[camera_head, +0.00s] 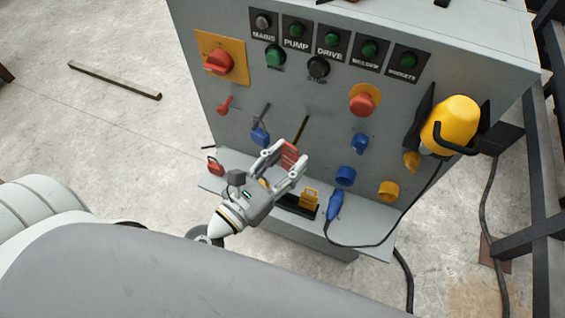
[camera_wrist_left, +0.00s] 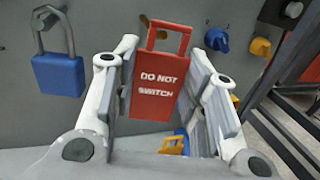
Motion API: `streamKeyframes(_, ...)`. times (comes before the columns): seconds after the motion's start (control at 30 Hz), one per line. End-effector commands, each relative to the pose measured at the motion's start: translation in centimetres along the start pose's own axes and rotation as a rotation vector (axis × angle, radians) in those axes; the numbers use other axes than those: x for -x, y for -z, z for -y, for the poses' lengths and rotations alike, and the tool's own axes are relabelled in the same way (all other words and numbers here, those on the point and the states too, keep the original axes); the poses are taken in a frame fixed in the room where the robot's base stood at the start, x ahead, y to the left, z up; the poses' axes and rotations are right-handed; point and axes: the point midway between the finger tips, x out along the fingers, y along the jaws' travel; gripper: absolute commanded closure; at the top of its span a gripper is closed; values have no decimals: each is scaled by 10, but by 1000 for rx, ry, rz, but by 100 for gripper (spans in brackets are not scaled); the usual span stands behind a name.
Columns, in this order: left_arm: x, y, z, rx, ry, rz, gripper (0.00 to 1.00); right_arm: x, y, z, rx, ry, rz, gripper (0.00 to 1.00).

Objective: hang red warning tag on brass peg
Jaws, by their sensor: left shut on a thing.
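The red warning tag (camera_wrist_left: 158,88) reads "DO NOT SWITCH" and has an open loop handle at its top. My left gripper (camera_head: 287,160) is shut on the tag, holding it upright in front of the grey panel; the tag (camera_head: 291,155) also shows between the fingers in the head view. The brass peg (camera_head: 302,128) sticks out of the panel just above the tag in the head view. In the left wrist view part of the brass peg (camera_wrist_left: 146,20) shows beside and behind the tag's loop. I cannot tell whether loop and peg touch. My right gripper is not in view.
A blue padlock (camera_head: 260,137) hangs on the panel left of the peg. A red padlock (camera_head: 215,167), a yellow padlock (camera_head: 310,198) and a blue handheld piece (camera_head: 335,205) with a cable are at the ledge (camera_head: 368,240). Knobs and a yellow lamp (camera_head: 452,122) protrude to the right.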

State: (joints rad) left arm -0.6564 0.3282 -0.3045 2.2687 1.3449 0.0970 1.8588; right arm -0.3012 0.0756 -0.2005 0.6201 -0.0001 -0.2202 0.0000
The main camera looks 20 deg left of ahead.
Motion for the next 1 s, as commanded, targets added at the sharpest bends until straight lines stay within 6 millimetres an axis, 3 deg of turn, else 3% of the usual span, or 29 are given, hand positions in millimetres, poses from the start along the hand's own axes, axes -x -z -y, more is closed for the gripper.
streamKeyframes(0.5,-30,2,-10,-1,0,1,74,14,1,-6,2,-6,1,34)
streamKeyframes(1.0,-39,6,-12,0,0,0,74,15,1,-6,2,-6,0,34)
